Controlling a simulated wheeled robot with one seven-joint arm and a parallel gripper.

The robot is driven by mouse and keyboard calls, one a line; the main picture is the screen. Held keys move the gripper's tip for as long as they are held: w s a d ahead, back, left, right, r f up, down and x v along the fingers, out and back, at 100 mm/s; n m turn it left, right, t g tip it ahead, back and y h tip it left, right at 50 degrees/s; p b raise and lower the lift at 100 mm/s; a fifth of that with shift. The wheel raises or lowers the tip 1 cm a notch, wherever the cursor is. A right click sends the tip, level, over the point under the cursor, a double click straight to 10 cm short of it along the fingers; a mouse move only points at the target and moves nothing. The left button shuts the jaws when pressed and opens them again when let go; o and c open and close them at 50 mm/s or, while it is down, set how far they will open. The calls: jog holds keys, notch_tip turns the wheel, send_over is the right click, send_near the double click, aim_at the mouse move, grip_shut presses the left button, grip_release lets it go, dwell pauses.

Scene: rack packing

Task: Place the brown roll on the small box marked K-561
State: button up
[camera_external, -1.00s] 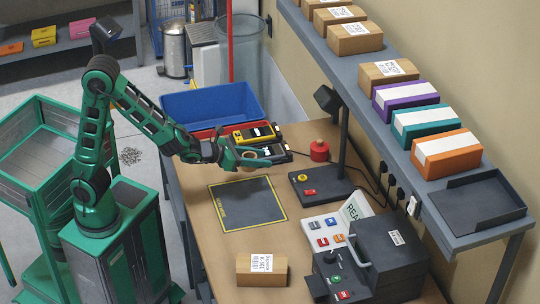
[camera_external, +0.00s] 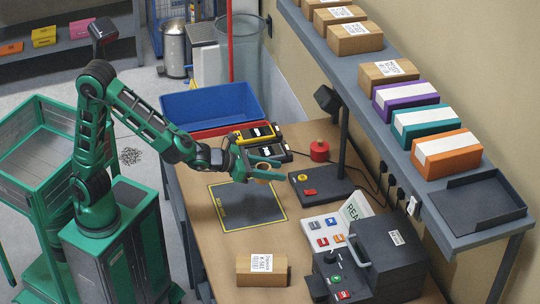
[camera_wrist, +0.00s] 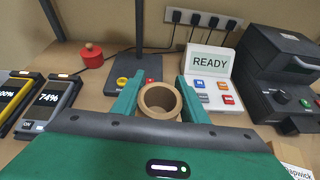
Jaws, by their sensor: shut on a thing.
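A brown roll (camera_wrist: 159,101), ring-shaped with a hollow middle, is held between the two green fingers of my gripper (camera_wrist: 156,95) in the wrist view. In the external view my gripper (camera_external: 258,172) holds the roll (camera_external: 263,168) above the table, over the far edge of the dark mat. The small cardboard box (camera_external: 262,270) with a white label lies at the near side of the table; its label seems to read K-561. A corner of the box (camera_wrist: 296,172) shows at the lower right of the wrist view. The gripper is apart from the box.
A dark mat with a yellow border (camera_external: 247,208) lies mid-table. A black machine (camera_external: 385,255) and a READY panel (camera_external: 330,232) stand right of the box. A lamp stand (camera_external: 338,150), a red knob (camera_external: 319,150) and handheld devices (camera_external: 262,143) are at the back.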

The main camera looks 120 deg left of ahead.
jog(key=w+d+r+m+t+h, duration=0.15)
jog(key=w+d, duration=0.25)
jog(key=d, duration=0.4)
jog(key=w+d+r+n+g, duration=0.1)
jog(key=w+d+r, duration=0.1)
jog(key=w+d, duration=0.45)
send_over(272, 262)
jog(key=shift+m+t, duration=0.25)
jog(key=f, duration=0.6)
jog(key=shift+w+a+f, duration=0.15)
jog(key=shift+w+f, duration=0.05)
jog(key=shift+f, duration=2.2)
jog(key=shift+f, duration=0.1)
jog(key=o, duration=1)
jog(key=shift+o, duration=0.2)
jog(key=shift+s+r, duration=0.15)
jog(key=shift+r, duration=0.05)
jog(key=v, duration=1.1)
jog(key=shift+s+d, duration=0.25)
jog(key=shift+d, duration=0.1)
